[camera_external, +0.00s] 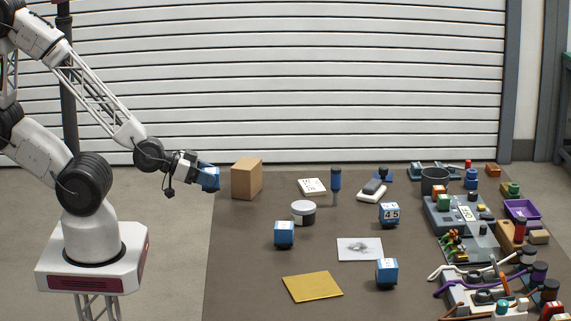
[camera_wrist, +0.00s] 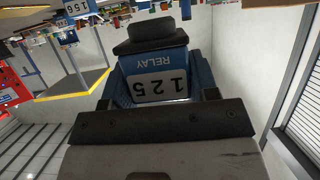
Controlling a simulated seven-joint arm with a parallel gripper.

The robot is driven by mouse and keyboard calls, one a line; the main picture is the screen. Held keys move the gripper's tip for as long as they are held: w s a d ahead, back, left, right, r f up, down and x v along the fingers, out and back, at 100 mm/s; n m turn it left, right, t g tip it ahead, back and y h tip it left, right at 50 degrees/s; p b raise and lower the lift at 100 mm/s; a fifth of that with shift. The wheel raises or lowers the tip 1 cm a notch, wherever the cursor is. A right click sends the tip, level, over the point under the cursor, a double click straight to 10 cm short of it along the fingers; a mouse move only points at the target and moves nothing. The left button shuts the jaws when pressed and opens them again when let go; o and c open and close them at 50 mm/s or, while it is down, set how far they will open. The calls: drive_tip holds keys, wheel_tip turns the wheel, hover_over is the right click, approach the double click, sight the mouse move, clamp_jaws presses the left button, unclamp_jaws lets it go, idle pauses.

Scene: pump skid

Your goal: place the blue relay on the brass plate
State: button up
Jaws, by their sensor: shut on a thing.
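My gripper (camera_external: 200,175) is shut on a blue relay (camera_external: 211,179), held in the air left of the cardboard box. The brass plate (camera_external: 312,287) lies flat and bare at the front left of the brown table, well below and to the right of my gripper. Three other blue relays stand on the table: one behind the plate (camera_external: 284,234), one marked 45 (camera_external: 389,214), and one to the right of the plate (camera_external: 387,272).
The cardboard box (camera_external: 246,178) stands just right of my gripper. Pump equipment and cables (camera_external: 467,225) crowd the right side.

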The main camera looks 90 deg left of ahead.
drive_tip(key=s+f, duration=0.4)
drive_tip(key=s, duration=0.2)
drive_tip(key=shift+s+a, duration=0.15)
drive_tip(key=shift+a, duration=0.15)
drive_tip(key=shift+w+f, duration=0.2)
drive_tip(key=shift+w, duration=1.2)
drive_tip(key=shift+w+d+f, duration=0.1)
drive_tip(key=shift+w+f, duration=0.05)
drive_tip(key=shift+w, duration=1.75)
drive_tip(key=shift+w+a+f, duration=0.1)
drive_tip(key=shift+w+f, duration=0.1)
drive_tip(key=shift+w, duration=1.75)
drive_tip(key=shift+w+d+f, duration=0.1)
drive_tip(key=shift+w+f, duration=0.05)
drive_tip(key=shift+w, duration=1.75)
drive_tip(key=shift+w, duration=0.1)
drive_tip(key=shift+w+f, duration=0.1)
drive_tip(key=shift+w, duration=0.55)
drive_tip(key=shift+w+f, duration=0.15)
drive_tip(key=shift+f, duration=1.4)
drive_tip(key=shift+f, duration=0.2)
drive_tip(key=o, duration=1)
